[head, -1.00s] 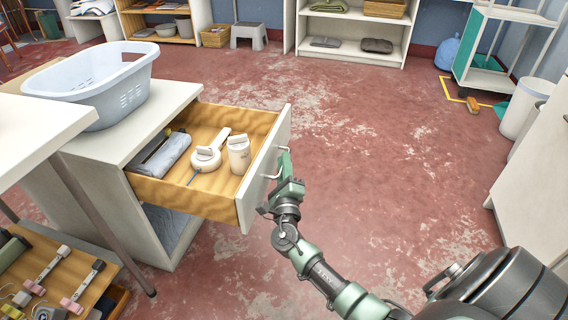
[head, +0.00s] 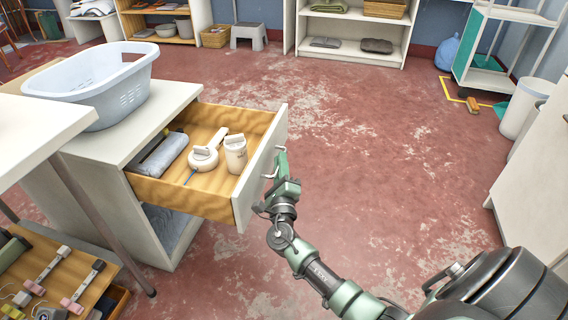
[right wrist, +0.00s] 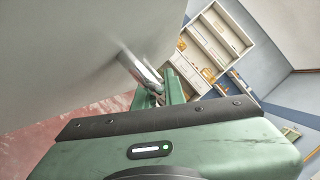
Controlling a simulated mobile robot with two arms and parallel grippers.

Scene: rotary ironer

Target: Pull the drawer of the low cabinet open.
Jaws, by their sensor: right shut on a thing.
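The low cabinet (head: 165,112) stands at left with its wood-lined drawer (head: 252,182) pulled well out. Inside the drawer lie a rolled grey cloth (head: 166,157), a white round-headed tool with a handle (head: 204,158) and a white container (head: 236,153). My right gripper (head: 279,170) is at the outer face of the drawer front, shut on the metal drawer handle (head: 270,173). In the right wrist view the handle (right wrist: 138,70) runs in between the green fingers (right wrist: 166,90), whose tips are partly hidden. My left gripper is not in view.
A pale blue laundry basket (head: 92,88) sits on the cabinet. A white table (head: 40,125) overlaps the cabinet at left, above a low wooden tray (head: 90,290) of tools. Open red floor (head: 390,150) lies right of the drawer. A white bin (head: 522,105) stands at far right.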

